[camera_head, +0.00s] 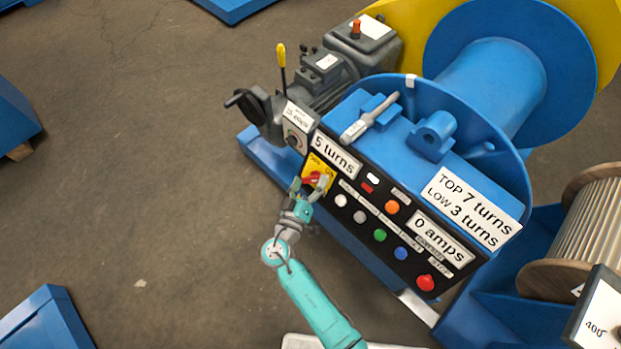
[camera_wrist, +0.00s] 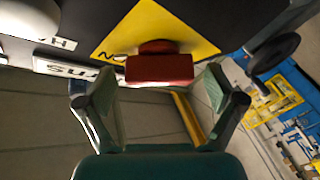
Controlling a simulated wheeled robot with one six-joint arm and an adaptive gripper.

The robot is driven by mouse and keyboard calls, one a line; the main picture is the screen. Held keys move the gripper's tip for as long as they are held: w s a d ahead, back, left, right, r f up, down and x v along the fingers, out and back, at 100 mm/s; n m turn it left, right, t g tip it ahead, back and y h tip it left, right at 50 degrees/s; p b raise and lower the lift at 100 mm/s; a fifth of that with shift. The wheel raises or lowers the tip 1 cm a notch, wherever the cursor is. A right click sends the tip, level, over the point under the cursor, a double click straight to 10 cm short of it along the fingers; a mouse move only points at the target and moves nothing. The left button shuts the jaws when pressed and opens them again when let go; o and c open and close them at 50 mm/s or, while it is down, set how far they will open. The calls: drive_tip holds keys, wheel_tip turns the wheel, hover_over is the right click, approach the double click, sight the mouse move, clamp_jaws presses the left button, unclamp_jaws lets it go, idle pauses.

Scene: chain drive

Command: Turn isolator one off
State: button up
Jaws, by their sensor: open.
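The isolator is a red rotary handle (camera_head: 311,180) on a yellow plate (camera_head: 319,168) at the upper left of the black control panel. "ON" lettering shows on the plate beside it. In the wrist view the red handle (camera_wrist: 160,68) sits ahead of my fingers, between the two tips, with the yellow plate (camera_wrist: 196,38) behind it. My gripper (camera_head: 311,188) is open right in front of the isolator. In the wrist view the open fingers (camera_wrist: 160,88) lie one on each side of the handle, with gaps to it. My gripper partly hides the handle in the head view.
Several round coloured buttons, including a red one (camera_head: 425,283), line the black panel (camera_head: 405,272) right of the isolator. A black crank handle (camera_head: 240,99) and a yellow-knobbed lever (camera_head: 281,58) stick out at the upper left. The floor (camera_head: 150,200) to the left is open.

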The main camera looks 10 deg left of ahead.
drive_tip(key=shift+w, duration=0.25)
drive_tip(key=c, duration=1.1)
drive_tip(key=shift+c, duration=0.2)
